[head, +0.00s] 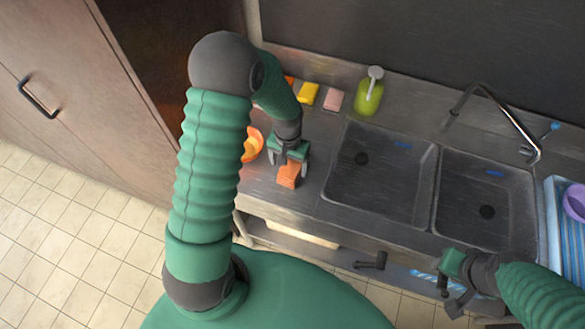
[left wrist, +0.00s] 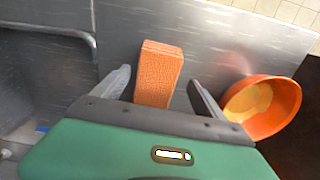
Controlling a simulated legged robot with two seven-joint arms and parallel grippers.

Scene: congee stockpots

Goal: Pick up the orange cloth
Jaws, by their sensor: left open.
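The orange cloth (head: 287,175) is a folded, block-like piece on the steel counter, left of the sinks. My left gripper (head: 289,163) is above it in the head view and hides its far end. In the left wrist view the cloth (left wrist: 159,72) lies between the two spread fingers (left wrist: 160,88), with a gap on each side. The left gripper is open and holds nothing. My right gripper (head: 450,287) is low at the right, in front of the counter, away from the cloth; its jaw opening is unclear.
An orange bowl (head: 252,143) stands close to the cloth; it shows beside a finger in the left wrist view (left wrist: 262,106). Yellow (head: 308,94) and pink (head: 334,100) sponges and a green soap bottle (head: 368,94) stand behind. The left sink (head: 378,185) is to the right.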

